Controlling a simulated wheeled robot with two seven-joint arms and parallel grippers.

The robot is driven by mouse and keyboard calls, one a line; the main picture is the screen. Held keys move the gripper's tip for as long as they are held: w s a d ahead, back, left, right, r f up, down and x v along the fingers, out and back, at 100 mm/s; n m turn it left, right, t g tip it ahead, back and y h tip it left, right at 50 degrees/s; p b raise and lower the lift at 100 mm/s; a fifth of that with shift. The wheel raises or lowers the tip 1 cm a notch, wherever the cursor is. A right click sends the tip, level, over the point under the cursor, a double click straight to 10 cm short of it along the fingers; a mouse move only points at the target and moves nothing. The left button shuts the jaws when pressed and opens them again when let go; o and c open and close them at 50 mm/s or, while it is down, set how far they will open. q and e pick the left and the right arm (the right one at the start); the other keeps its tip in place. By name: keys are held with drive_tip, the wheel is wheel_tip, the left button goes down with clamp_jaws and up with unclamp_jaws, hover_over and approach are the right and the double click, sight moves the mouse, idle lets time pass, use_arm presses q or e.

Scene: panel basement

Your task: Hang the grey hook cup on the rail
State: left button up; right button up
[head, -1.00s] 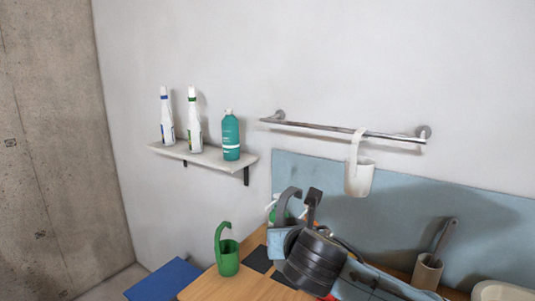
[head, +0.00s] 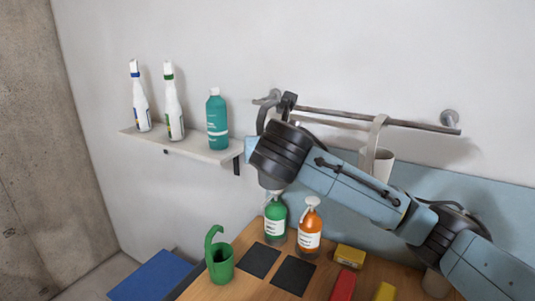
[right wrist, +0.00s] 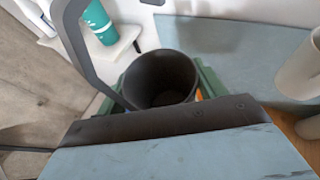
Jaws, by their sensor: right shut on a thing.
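The grey hook cup (right wrist: 160,75) is dark grey and sits in my right gripper, its open mouth facing the right wrist camera and its hook rising at the left. In the head view only its hook (head: 263,116) shows, close to the left end of the metal rail (head: 335,115). I cannot tell whether hook and rail touch. The cup body is hidden behind my wrist there. My right gripper (head: 251,150) is shut on the cup and mostly hidden. A white hook cup (head: 378,150) hangs on the rail to the right, partly behind my arm. My left gripper is out of view.
On the table below are a green hook cup (head: 220,263), green (head: 275,220) and orange (head: 310,230) pump bottles, dark squares and coloured blocks.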

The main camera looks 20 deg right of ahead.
drive_tip(key=shift+w+d+f, duration=0.1)
drive_tip(key=shift+w+d, duration=0.05)
drive_tip(key=shift+d, duration=0.25)
drive_tip(key=shift+w+d+b, duration=0.55)
drive_tip(key=shift+d+b, duration=0.3)
drive_tip(key=shift+w+d, duration=0.15)
drive_tip(key=shift+d, duration=0.15)
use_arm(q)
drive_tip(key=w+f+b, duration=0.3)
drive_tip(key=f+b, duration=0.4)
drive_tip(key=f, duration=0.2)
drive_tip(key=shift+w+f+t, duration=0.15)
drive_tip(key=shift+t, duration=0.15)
use_arm(e)
drive_tip(key=w+d+f, duration=0.2)
drive_tip(key=w+d, duration=0.2)
drive_tip(key=d, duration=0.5)
drive_tip(key=shift+w+f, duration=0.3)
drive_tip(key=shift+w, duration=0.1)
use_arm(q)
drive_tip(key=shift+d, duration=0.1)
use_arm(e)
drive_tip(key=shift+d, duration=0.1)
drive_tip(key=o, duration=1.1)
drive_tip(key=shift+c, duration=0.2)
